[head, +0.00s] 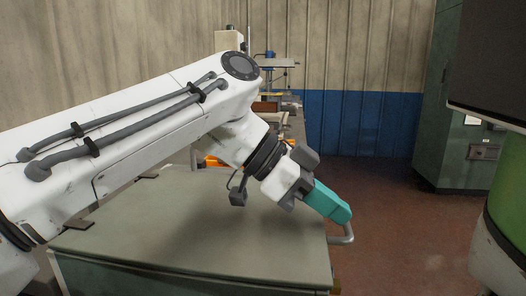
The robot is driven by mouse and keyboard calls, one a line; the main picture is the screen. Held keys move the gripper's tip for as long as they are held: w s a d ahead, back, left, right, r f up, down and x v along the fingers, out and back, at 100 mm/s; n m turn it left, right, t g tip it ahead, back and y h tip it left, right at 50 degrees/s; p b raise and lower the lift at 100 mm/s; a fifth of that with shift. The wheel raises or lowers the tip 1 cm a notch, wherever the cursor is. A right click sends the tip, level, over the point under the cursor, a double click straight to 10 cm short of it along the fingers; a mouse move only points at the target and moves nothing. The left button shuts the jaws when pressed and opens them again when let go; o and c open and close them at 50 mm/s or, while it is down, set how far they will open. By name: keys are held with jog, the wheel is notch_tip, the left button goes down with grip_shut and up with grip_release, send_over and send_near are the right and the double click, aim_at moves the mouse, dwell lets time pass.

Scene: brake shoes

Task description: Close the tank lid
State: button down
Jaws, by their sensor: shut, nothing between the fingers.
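A broad grey-green flat lid (190,245) covers the tank (160,285) in the lower middle of the head view. It looks about level; I cannot tell whether it rests fully on the tank. A pale bent handle (347,236) sticks out at its right edge. My gripper (343,214), with teal fingers, points down and right, just above the handle. The fingers look shut with nothing between them. I cannot tell whether they touch the handle. My white arm crosses over the lid and hides part of its far left side.
A bench (293,125) with equipment stands behind the tank. A green cabinet (440,120) stands at the back right. A dark and green machine (508,200) is close at the right edge. Brown floor (395,225) is clear between it and the tank.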

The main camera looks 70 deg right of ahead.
jog(key=r+p+v, duration=0.1)
jog(key=p+v, duration=0.2)
jog(key=v, duration=0.9)
jog(key=shift+s+p, duration=0.3)
jog(key=shift+p, duration=0.1)
